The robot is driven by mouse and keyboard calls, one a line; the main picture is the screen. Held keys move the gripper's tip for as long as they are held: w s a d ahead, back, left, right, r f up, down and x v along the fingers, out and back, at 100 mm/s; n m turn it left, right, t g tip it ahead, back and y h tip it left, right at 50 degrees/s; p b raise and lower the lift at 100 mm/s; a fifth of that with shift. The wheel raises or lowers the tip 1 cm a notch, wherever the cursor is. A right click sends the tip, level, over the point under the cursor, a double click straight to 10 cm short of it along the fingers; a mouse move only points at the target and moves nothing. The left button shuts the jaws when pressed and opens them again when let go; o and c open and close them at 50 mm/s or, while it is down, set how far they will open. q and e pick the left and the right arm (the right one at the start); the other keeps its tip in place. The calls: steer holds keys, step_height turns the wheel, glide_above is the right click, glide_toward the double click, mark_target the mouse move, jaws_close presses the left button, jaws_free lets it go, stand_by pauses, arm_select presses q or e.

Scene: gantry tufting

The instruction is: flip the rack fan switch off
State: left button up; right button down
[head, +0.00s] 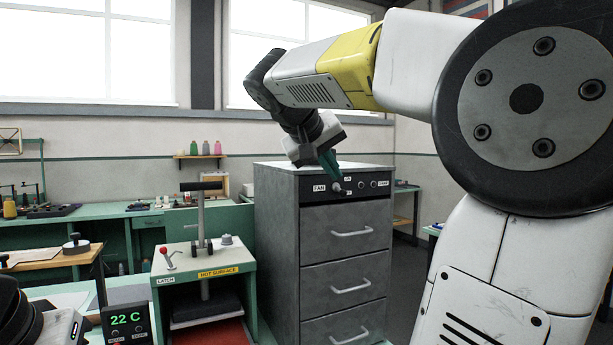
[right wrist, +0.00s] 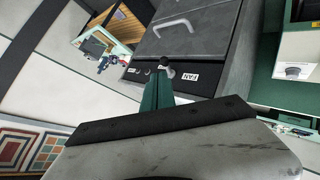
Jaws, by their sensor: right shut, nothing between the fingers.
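The grey rack (head: 345,215) stands right of centre in the head view, with a dark panel along its top front edge. The panel has a FAN label (head: 319,188), which also shows in the right wrist view (right wrist: 190,77). The fan switch (head: 337,187) is a small light-tipped toggle right of that label; its tilt is hard to tell. My right gripper (head: 332,170) reaches down to the panel from above, its green fingers shut and empty, tips at or very near the switch. In the wrist view the fingers (right wrist: 157,92) partly cover the switch area.
Other small knobs (head: 374,184) sit right of the switch on the panel. A press with a HOT SURFACE label (head: 218,273) and a red-tipped latch lever stands left of the rack. A display (head: 127,319) reads 22 C. Green benches line the back wall.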

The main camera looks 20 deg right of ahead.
steer(key=v, duration=1)
steer(key=shift+s+a, duration=0.2)
steer(key=shift+s, duration=0.35)
steer(key=shift+f, duration=0.15)
steer(key=s+a+f+n+y, duration=0.1)
steer(key=s+a+f+y, duration=0.2)
steer(key=f, duration=0.7)
steer(key=s+a+f+y, duration=0.3)
steer(key=f+y, duration=0.1)
steer(key=f, duration=0.6)
steer(key=s+a+f+n+y, duration=0.1)
steer(key=s+a+f+y, duration=0.2)
steer(key=f, duration=0.7)
steer(key=shift+s+n+y, duration=0.3)
steer(key=shift+s, duration=0.05)
steer(key=shift+f, duration=0.15)
